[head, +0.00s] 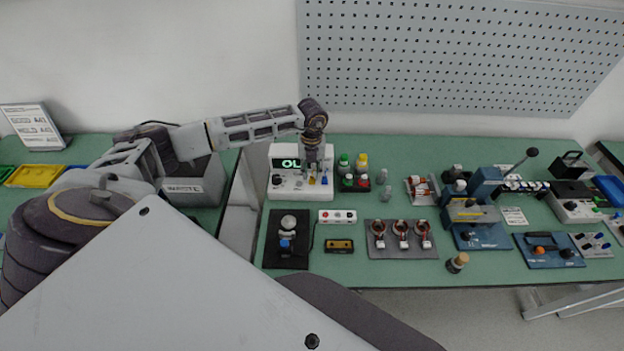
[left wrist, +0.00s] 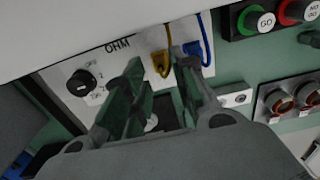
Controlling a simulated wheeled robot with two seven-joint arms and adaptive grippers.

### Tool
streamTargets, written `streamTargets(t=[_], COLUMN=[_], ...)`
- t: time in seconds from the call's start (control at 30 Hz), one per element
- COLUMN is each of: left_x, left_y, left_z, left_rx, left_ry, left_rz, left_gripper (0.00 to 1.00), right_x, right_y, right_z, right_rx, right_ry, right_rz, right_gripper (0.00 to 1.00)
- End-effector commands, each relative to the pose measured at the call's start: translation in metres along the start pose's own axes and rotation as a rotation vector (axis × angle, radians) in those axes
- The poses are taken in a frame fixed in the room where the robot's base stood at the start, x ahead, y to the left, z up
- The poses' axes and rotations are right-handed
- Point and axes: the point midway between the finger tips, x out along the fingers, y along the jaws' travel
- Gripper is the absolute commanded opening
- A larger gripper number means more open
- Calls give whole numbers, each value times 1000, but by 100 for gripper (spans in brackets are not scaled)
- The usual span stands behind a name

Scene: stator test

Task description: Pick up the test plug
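The ohm meter (head: 287,186) is a white box with a lit display at the back left of the table. It also shows in the left wrist view (left wrist: 62,72), with a black knob and the word OHM. A yellow plug (left wrist: 161,64) and a blue plug (left wrist: 193,54) with leads sit at its face; I cannot tell which is the test plug. My left gripper (left wrist: 157,80) is open, its two fingers apart, with the yellow plug showing beyond the gap between them. In the head view my left gripper (head: 317,160) hangs over the meter's right part. My right gripper is not in view.
Green and red buttons (head: 347,182) stand right of the meter. In front lie a black plate (head: 273,252) and a grey tray (head: 402,252) with several copper-wound stators. A blue press (head: 484,188) stands further right. A perforated board (head: 450,55) is behind.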

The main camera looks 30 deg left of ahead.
Motion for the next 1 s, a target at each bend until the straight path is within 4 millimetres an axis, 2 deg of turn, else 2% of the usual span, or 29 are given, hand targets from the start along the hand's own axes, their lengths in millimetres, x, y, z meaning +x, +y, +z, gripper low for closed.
streamTargets(t=[0.13,0.37,0.87,1.0], left_x=[13,34,37,37], left_y=[-1,-1,-1,-1], left_z=[0,1,1,1], left_rx=[0,-1,0,0], left_ry=[2,1,0,0], left_rz=[1,1,0,0], left_gripper=[27,27,27,11], right_x=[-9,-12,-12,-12], right_y=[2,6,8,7], right_z=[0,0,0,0], right_rx=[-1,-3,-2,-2], right_ry=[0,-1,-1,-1], right_rz=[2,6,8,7], right_gripper=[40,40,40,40])
